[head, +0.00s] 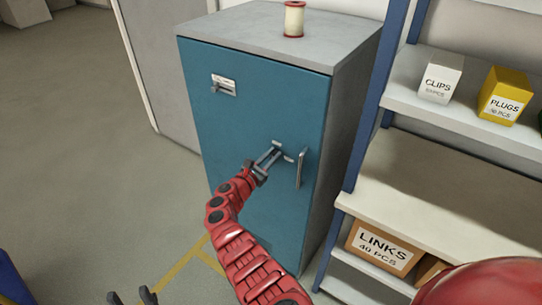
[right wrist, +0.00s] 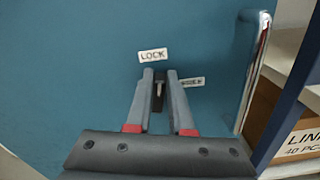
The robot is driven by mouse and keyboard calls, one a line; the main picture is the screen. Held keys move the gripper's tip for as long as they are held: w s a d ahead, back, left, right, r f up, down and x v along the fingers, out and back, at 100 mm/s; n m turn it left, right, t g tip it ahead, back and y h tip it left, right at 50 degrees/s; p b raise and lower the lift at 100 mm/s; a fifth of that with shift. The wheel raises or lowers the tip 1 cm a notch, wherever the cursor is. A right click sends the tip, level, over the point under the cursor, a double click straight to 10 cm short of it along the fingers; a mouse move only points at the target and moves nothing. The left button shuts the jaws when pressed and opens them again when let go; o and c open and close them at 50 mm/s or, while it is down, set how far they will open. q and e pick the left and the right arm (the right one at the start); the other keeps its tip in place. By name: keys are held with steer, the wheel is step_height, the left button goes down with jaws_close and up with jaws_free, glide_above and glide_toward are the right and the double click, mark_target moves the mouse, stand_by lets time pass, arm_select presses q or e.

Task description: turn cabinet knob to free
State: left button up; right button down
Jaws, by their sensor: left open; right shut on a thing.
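The blue cabinet (head: 245,120) stands ahead with its door closed. Its dark knob (right wrist: 158,88) sits between the fingers of my right gripper (right wrist: 166,82), which is shut on it; the knob looks about upright, toward the LOCK label (right wrist: 153,55). A second label (right wrist: 192,82), too blurred to read surely, lies to the right, partly behind a finger. In the head view my right gripper (head: 272,156) reaches the door left of the metal handle (head: 300,168) and mostly hides the knob. My left gripper (head: 147,296) is open and empty low at the bottom left.
A spool (head: 294,19) stands on the cabinet top. A small labelled fitting (head: 223,86) is on the upper left of the door. Right of the cabinet, a shelf (head: 430,190) holds a CLIPS box (head: 440,78), a PLUGS box (head: 505,96) and a LINKS box (head: 380,247).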

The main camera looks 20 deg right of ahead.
mark_target(283, 157)
steer(key=f+m+b, duration=0.1)
steer(key=m+b, duration=0.3)
steer(key=b, duration=0.1)
steer(key=s+f+m+b, duration=0.1)
steer(key=m+b, duration=0.4)
steer(key=b, duration=0.1)
steer(key=d+m+b, duration=0.1)
steer(key=m+b, duration=0.3)
steer(key=b, duration=0.1)
steer(key=shift+s+f+m+b, duration=0.25)
steer(key=shift+f+m+b, duration=0.1)
steer(key=shift+f+m, duration=0.05)
steer(key=shift+m+b, duration=0.7)
steer(key=shift+b, duration=0.3)
steer(key=shift+r, duration=0.1)
steer(key=c, duration=0.8)
jaws_free()
steer(key=shift+d, duration=0.1)
